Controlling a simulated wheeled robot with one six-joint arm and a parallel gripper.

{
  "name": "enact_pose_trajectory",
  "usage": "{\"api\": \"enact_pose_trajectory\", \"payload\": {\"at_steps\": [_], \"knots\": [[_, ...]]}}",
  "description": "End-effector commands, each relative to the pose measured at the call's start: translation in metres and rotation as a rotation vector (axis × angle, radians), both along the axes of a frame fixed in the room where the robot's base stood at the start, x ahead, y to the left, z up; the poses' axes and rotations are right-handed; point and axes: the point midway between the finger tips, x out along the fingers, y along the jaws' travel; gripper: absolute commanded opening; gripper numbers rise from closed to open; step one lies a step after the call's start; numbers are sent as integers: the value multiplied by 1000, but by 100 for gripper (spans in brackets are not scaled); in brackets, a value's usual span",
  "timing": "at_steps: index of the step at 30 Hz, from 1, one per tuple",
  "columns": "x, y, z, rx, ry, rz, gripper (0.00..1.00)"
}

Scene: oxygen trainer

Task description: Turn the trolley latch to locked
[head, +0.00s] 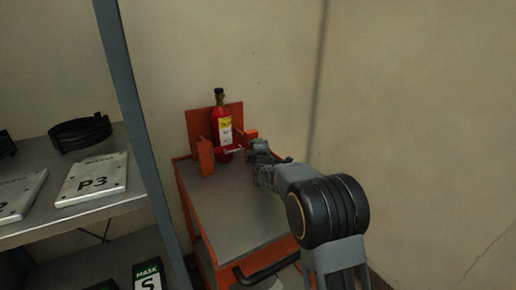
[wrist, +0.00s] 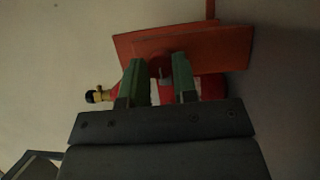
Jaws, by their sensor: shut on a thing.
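The orange trolley (head: 240,205) stands against the wall with a grey top. A red bottle (head: 221,122) with a yellow-and-white label stands upright in its orange holder. The trolley latch (head: 233,150) shows as a small pale bar across the front of the bottle. My gripper (head: 252,150) reaches in from the right at the holder and is shut on the latch. In the wrist view my two fingers (wrist: 158,68) stand on either side of the small latch part (wrist: 164,76), before the orange plate and the red bottle (wrist: 208,88). The fingers hide part of the latch, and its exact angle is unclear.
A grey shelf (head: 140,203) stands at the left, with a white P3 box (head: 93,180) and a black coiled item (head: 80,133) on it. A MASK S box (head: 147,275) is below. A black handle (head: 268,268) is on the trolley's near side.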

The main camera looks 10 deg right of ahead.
Motion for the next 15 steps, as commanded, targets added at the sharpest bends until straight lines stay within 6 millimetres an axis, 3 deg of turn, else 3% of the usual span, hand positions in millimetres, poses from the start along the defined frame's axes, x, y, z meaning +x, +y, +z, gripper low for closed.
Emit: {"api": "enact_pose_trajectory", "payload": {"at_steps": [6,7,15], "knots": [[0,1,1,0,-2,2,3],[0,1,1,0,-2,3,29],[0,-1,1,1,-1,-1,52]]}}
